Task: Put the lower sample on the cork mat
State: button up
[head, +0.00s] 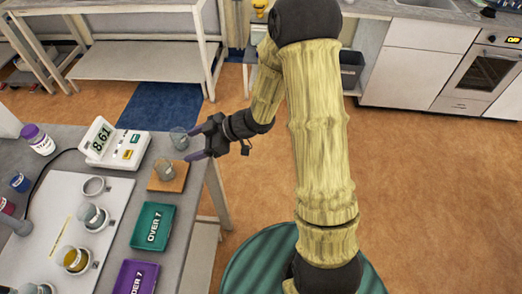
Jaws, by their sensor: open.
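The cork mat (180,185) lies near the table's right edge. A small clear cup (166,168) stands upright on it. A clear glass (178,138) stands just beyond the mat, close to my gripper. On the pale board at left, a sample cup with amber contents (75,260) sits lower in the picture. Another cup with pale contents (92,216) sits above it, and an empty-looking round holder (94,185) is at the top. My gripper (188,146) is open at the table's right edge, fingers pointing left, beside the clear glass and above the mat's far side.
A white meter (115,142) reading 8.61 stands behind the board. A green "OVER 7" tray (153,227) and a purple tray (135,278) lie right of the board. A grey probe (18,225) and several jars (38,139) are at left. Open floor lies right.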

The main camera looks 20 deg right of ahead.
jog(key=w+d+r+m+t+h, duration=0.1)
jog(key=d+r+m+t+h, duration=0.25)
jog(key=d+m+h, duration=0.8)
jog(key=s+d+m+g, duration=0.2)
jog(key=s+d, duration=0.1)
jog(key=s, duration=0.4)
jog(key=s+d+r+m+g, duration=0.1)
jog(key=s+d+m+g, duration=0.1)
jog(key=s, duration=0.5)
jog(key=shift+d+r, duration=0.3)
jog(key=shift+d, duration=0.4)
jog(key=shift+s+h, duration=0.1)
jog(key=shift+h, duration=0.15)
